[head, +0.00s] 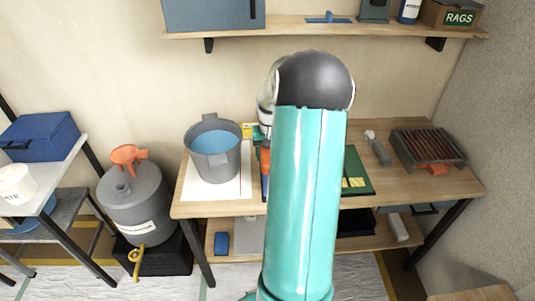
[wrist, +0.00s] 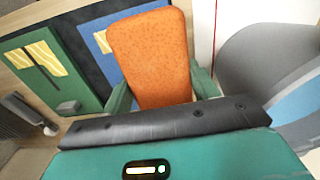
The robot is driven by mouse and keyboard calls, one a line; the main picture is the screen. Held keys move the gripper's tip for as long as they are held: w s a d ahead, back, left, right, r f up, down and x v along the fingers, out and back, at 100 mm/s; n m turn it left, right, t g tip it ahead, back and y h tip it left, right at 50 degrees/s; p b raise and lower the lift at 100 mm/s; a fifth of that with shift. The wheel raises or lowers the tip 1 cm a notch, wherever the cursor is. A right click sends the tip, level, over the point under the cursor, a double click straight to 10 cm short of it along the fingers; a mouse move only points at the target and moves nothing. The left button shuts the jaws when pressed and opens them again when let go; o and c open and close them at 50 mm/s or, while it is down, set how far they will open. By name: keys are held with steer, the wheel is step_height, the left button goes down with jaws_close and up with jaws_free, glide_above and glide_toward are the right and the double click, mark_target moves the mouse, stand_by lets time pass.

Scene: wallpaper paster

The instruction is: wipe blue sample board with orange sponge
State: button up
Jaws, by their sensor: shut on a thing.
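The orange sponge (wrist: 152,55) fills the middle of the wrist view, held between the green fingers of my gripper (wrist: 162,90). The blue sample board (wrist: 108,66) shows behind and left of the sponge, with a yellow patch partly covered by it. I cannot tell whether the sponge touches the board. In the head view my arm hides most of this; a strip of the orange sponge (head: 265,160) shows at the arm's left edge.
A green board (wrist: 55,75) with yellow patches lies beside the blue one. A grey bucket (head: 213,168) of blue water stands on a white sheet to the left on the wooden table (head: 420,190). A grey slatted tray (head: 428,148) and a scraper-like tool (head: 378,150) lie right.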

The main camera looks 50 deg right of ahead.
steer(key=shift+w, duration=0.1)
steer(key=shift+s, duration=0.2)
steer(key=shift+w, duration=0.15)
steer(key=shift+f, duration=3.3)
steer(key=shift+r, duration=0.15)
